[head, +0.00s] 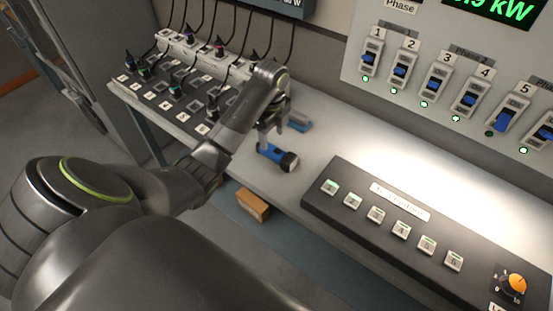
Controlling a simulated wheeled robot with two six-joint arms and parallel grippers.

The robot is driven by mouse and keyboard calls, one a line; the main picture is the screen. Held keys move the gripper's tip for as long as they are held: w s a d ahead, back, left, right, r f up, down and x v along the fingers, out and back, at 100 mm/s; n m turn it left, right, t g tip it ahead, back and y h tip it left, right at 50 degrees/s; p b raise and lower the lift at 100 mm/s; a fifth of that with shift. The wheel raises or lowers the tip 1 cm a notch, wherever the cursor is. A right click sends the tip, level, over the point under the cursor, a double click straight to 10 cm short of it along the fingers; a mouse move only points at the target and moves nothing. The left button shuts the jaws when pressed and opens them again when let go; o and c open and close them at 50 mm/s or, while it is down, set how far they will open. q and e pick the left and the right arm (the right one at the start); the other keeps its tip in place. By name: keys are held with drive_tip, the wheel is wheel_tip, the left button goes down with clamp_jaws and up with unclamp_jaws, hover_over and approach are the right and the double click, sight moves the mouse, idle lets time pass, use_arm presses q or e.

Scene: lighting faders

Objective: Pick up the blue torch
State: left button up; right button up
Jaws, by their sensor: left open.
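The blue torch (272,154) lies on the bench, with its dark head pointing to the right. My left gripper (266,138) is just above and behind the torch's body, with its fingers pointing down. It is open, and nothing shows between its fingers. I cannot tell whether a fingertip touches the torch. My right gripper is not in view.
A blue object (299,124) lies behind the gripper. A black fader panel (340,205) with several white buttons and an orange knob is on the right. A plugboard (150,96) with cables is on the left. A wall panel (395,97) holds blue switches. A cardboard box (252,205) sits below the bench.

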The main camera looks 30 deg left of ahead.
sight(272, 148)
use_arm(q)
drive_tip(key=shift+s+d+f+b, duration=0.15)
drive_tip(key=shift+f+b, duration=0.35)
drive_tip(key=shift+f, duration=0.4)
drive_tip(key=shift+s+f+b, duration=0.1)
drive_tip(key=shift+f+b, duration=0.4)
drive_tip(key=shift+f, duration=0.35)
drive_tip(key=shift+s+d+f+b, duration=0.15)
drive_tip(key=shift+f+b, duration=0.35)
drive_tip(key=shift+f, duration=0.4)
drive_tip(key=shift+c, duration=0.3)
drive_tip(key=shift+r, duration=0.1)
drive_tip(key=c, duration=1.1)
drive_tip(key=shift+a+r, duration=0.1)
wheel_tip(272, 148, up, 8)
drive_tip(key=p, duration=0.7)
drive_tip(key=shift+r, duration=0.15)
wheel_tip(272, 148, up, 8)
drive_tip(key=p, duration=0.8)
drive_tip(key=shift+f, duration=0.25)
